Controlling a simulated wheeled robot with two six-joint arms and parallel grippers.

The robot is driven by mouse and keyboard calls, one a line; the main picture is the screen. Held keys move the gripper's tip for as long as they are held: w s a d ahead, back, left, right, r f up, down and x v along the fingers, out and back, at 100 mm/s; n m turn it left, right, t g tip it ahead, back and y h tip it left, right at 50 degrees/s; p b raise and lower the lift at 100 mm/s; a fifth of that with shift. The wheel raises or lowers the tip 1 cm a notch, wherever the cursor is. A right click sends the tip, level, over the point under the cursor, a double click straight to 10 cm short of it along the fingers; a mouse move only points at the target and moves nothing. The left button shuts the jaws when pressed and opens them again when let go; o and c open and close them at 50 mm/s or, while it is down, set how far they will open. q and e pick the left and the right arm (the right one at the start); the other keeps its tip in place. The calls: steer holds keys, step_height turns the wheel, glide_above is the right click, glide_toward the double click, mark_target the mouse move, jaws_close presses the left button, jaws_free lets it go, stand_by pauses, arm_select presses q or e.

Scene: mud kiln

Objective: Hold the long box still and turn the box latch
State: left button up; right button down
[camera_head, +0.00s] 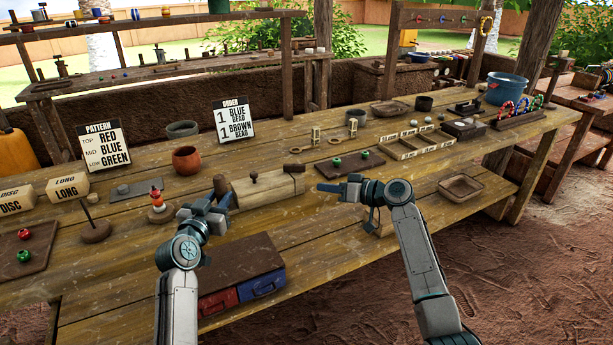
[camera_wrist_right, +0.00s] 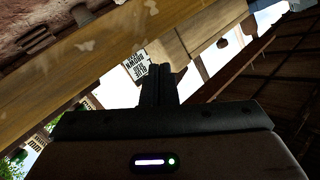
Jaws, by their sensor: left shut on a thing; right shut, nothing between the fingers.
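The long box (camera_head: 270,190) is a pale wooden block lying on the table in the middle of the head view. A dark knob (camera_head: 253,178) stands on its top, and a small dark piece (camera_head: 298,166) shows at its far right end; I cannot tell which is the latch. My left gripper (camera_head: 226,201) is shut at the box's left end, beside a dark upright post (camera_head: 220,186); its fingers partly hide the contact. My right gripper (camera_head: 322,187) is shut and empty, just right of the box and apart from it. Its closed fingers also show in the right wrist view (camera_wrist_right: 159,86).
A stacked-ring peg (camera_head: 157,199) stands left of my left gripper. A brown pot (camera_head: 187,160) is behind it. A dark mat with green and red beads (camera_head: 350,163) lies behind my right gripper. Red and blue drawers (camera_head: 240,291) sit at the front edge.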

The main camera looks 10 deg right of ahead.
mark_target(298, 169)
steer(key=s+r+n+t+h, duration=0.1)
steer(key=s+r+n+t, duration=0.3)
steer(key=n, duration=0.6)
steer(key=s+f+n+t+h, duration=0.1)
steer(key=s+n, duration=0.5)
steer(key=n, duration=0.3)
steer(key=shift+n, duration=0.3)
steer(key=x, duration=1)
steer(key=shift+w+a+r, duration=0.1)
steer(key=shift+a+r, duration=0.05)
steer(key=shift+a, duration=0.2)
steer(key=shift+w+d, duration=0.2)
steer(key=shift+w, duration=0.35)
steer(key=shift+w+d, duration=0.15)
steer(key=shift+w, duration=0.4)
steer(key=shift+w+d, duration=0.1)
steer(key=shift+w, duration=0.5)
steer(key=shift+w+d, duration=0.1)
steer(key=shift+w, duration=0.05)
